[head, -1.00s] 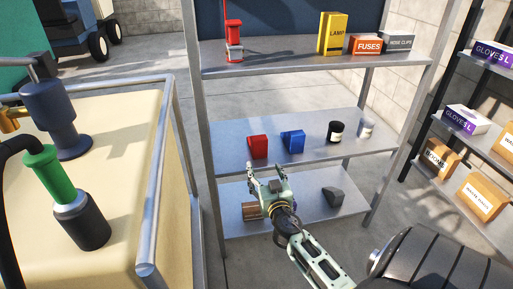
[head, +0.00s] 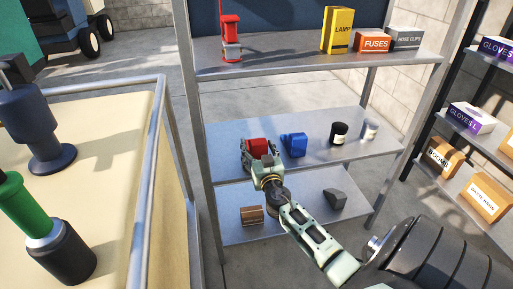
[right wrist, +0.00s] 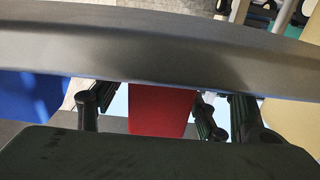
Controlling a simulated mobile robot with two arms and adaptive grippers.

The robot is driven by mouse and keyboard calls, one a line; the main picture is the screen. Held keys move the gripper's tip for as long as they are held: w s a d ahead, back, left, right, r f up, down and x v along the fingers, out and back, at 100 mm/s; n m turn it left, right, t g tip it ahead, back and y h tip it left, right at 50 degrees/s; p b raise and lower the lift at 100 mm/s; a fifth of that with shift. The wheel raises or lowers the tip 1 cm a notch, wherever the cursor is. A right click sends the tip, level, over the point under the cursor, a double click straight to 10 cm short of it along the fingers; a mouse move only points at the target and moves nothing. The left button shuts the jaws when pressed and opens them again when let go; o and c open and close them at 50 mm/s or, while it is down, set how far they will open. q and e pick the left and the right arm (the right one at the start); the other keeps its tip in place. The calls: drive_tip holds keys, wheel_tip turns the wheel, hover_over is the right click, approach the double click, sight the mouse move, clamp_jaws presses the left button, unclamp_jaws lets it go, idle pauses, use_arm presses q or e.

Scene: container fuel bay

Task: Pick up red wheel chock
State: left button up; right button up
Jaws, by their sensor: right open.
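The red wheel chock (head: 257,146) sits on the middle shelf, left of a blue chock (head: 294,144). My right gripper (head: 261,154) is at the front of the red chock, with one finger on each side of it. The fingers are open. In the right wrist view the red chock (right wrist: 160,108) shows between the dark fingers, its upper part hidden behind a dark bar across the picture. I cannot tell whether either finger touches it. My left gripper is not in view.
The middle shelf (head: 228,135) also holds a black jar (head: 339,132) and a grey jar (head: 370,129). Below are a brown block (head: 251,215) and a dark grey chock (head: 334,199). The upper shelf (head: 275,57) is above the gripper. A metal post (head: 192,120) stands to the left.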

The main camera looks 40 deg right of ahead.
drive_tip(key=shift+x, duration=0.9)
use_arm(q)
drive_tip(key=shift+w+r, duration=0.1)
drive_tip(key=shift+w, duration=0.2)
use_arm(e)
drive_tip(key=shift+c, duration=0.3)
drive_tip(key=c, duration=1.5)
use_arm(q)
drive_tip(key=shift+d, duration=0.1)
use_arm(e)
drive_tip(key=shift+c, duration=0.3)
drive_tip(key=shift+r, duration=0.1)
